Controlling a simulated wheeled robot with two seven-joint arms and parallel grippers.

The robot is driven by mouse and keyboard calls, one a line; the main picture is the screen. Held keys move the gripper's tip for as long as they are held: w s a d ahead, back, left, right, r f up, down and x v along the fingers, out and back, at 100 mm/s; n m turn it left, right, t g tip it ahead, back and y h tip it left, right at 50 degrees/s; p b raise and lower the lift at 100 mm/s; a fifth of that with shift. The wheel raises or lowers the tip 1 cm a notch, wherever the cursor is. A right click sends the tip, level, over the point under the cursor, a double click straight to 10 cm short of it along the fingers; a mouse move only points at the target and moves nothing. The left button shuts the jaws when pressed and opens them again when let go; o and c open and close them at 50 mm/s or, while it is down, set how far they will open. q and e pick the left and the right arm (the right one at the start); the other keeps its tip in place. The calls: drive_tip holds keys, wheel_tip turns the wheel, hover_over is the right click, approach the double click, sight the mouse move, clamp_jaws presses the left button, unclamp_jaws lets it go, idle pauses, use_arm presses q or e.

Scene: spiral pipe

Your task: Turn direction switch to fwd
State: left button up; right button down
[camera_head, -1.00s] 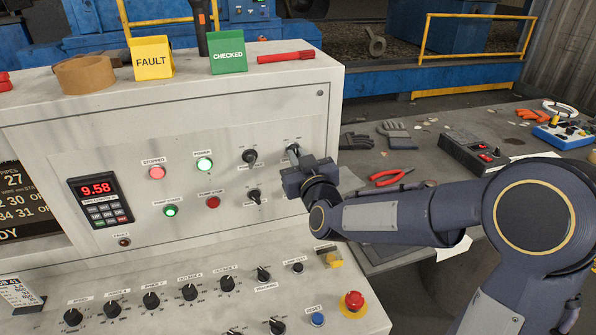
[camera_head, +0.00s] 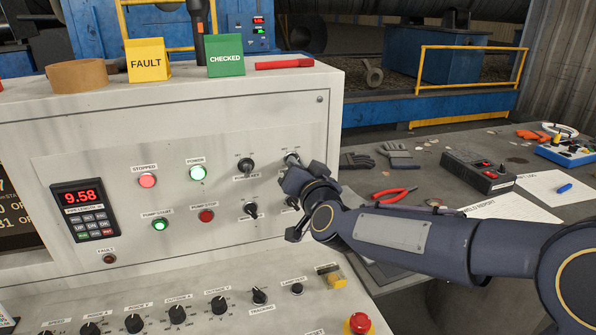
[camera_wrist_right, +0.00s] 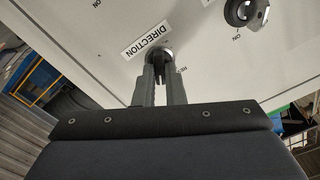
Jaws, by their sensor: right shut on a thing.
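The direction switch (camera_wrist_right: 158,54) is a small dark knob on the pale panel, beside its "DIRECTION" label (camera_wrist_right: 146,38) in the right wrist view. My right gripper (camera_wrist_right: 160,72) is shut on it, one grey finger on each side. The fingers cover much of the knob, so its exact setting is hidden. In the head view, my right gripper (camera_head: 292,161) is at the upper right switch of the panel, its dark body tilted and covering part of the switches there. My left gripper is not in view.
Other black switches (camera_head: 246,166) sit close to the left and below. A lower console (camera_head: 170,290) with several knobs juts out beneath. A red emergency button (camera_head: 358,323) is at its right. Red pliers (camera_head: 390,194) and gloves (camera_head: 398,152) lie on the side table.

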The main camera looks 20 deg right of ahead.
idle(0.4)
drive_tip(key=c, duration=1.5)
unclamp_jaws()
drive_tip(key=s, duration=0.7)
drive_tip(key=shift+s, duration=0.4)
drive_tip(key=shift+d, duration=0.15)
